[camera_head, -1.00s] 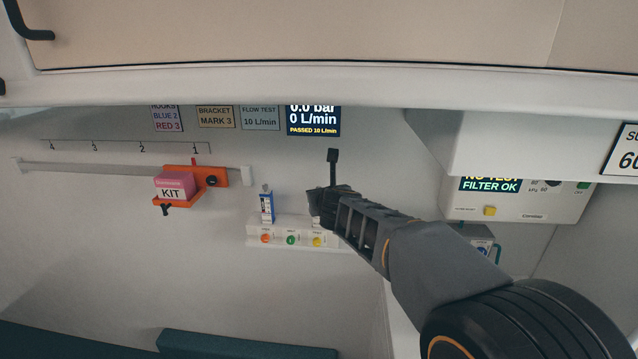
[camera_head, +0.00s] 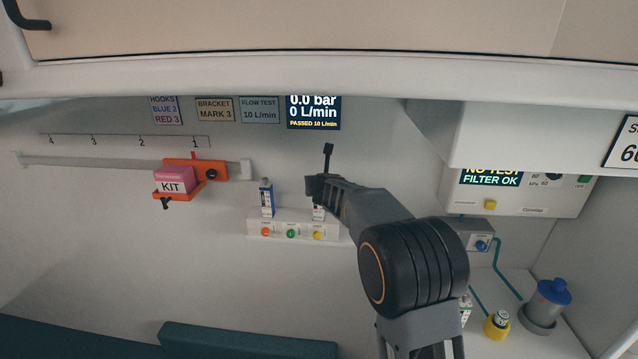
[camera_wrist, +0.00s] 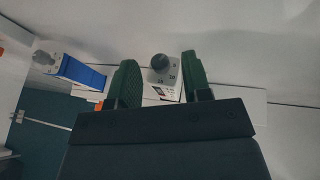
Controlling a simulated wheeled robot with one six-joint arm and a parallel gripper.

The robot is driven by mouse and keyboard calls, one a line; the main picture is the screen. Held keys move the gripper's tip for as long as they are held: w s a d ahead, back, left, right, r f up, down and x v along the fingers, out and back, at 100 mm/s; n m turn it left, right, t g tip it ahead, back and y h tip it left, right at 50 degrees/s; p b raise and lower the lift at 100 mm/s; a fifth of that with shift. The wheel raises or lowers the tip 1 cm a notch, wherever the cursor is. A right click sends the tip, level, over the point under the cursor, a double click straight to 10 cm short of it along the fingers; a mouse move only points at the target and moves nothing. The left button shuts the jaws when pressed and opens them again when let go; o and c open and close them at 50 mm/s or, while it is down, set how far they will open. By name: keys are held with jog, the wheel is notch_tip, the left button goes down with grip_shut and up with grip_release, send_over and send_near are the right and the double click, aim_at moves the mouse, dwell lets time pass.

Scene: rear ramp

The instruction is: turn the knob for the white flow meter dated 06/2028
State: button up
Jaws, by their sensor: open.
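A white flow meter (camera_wrist: 166,78) with a dark round knob (camera_wrist: 160,62) shows between my gripper's two green fingers in the wrist view. My gripper (camera_wrist: 159,58) is open, with one finger on each side of the knob and visible gaps; contact is not seen. In the head view my gripper (camera_head: 314,190) hides most of this flow meter (camera_head: 318,214), which stands at the right end of the white outlet block (camera_head: 290,218). A blue-fronted flow meter (camera_head: 267,200) stands at the block's left end and also shows in the wrist view (camera_wrist: 78,70). No date is readable.
An orange bracket (camera_head: 215,172) with a pink kit box (camera_head: 174,181) hangs on the rail at left. A display (camera_head: 313,112) reads 0.0 bar, 0 L/min. A white unit (camera_head: 520,190) and a blue-lidded canister (camera_head: 552,304) are at right.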

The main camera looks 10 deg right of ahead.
jog(key=shift+w+f, duration=0.1)
jog(key=shift+w, duration=0.1)
jog(key=shift+c, duration=0.3)
grip_shut()
jog(key=shift+p, duration=0.3)
